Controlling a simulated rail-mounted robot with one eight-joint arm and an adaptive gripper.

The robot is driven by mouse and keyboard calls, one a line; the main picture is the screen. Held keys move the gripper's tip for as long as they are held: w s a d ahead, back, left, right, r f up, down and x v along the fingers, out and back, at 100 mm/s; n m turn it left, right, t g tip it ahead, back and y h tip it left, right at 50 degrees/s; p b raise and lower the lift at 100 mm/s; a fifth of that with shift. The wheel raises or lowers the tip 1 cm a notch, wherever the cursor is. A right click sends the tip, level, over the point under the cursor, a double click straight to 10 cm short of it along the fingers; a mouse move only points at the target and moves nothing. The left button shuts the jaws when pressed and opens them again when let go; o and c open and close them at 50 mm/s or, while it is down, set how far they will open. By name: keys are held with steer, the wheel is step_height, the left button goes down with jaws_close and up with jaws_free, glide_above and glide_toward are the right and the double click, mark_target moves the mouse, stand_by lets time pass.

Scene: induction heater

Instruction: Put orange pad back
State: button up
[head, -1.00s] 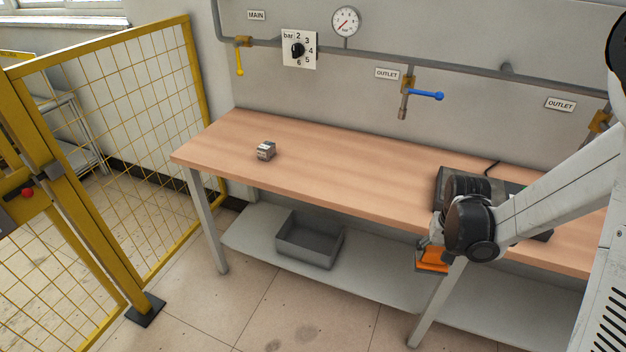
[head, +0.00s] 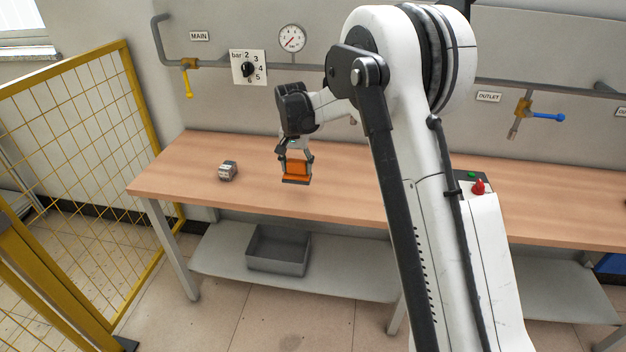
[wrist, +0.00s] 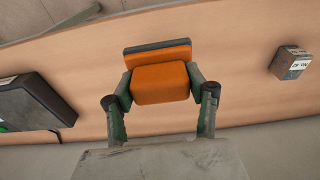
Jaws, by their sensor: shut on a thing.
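The orange pad (head: 297,169) is held between the two fingers of my gripper (head: 296,160), above the wooden bench. It has a thin dark strip along one edge. In the wrist view the orange pad (wrist: 160,80) sits squarely between the fingertips of my gripper (wrist: 160,88), which is shut on it. The bench top shows behind it, and the pad appears clear of the surface.
A small grey metal block (head: 228,171) sits on the bench (head: 350,200) left of my gripper; it also shows in the wrist view (wrist: 290,62). A dark device (wrist: 35,108) lies on the bench in the wrist view. A grey bin (head: 278,250) stands on the lower shelf.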

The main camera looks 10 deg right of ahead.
steer(key=w+d+f, duration=0.2)
steer(key=w+d, duration=0.1)
steer(key=w+d+f+p, duration=0.1)
steer(key=w+d+f, duration=0.2)
steer(key=shift+w+d+f, duration=0.2)
steer(key=shift+d+f, duration=0.05)
steer(key=shift+f, duration=0.05)
steer(key=shift+f+p, duration=0.45)
steer(key=shift+f, duration=1.6)
steer(key=shift+f, duration=0.1)
steer(key=o, duration=1.6)
steer(key=shift+c, duration=0.2)
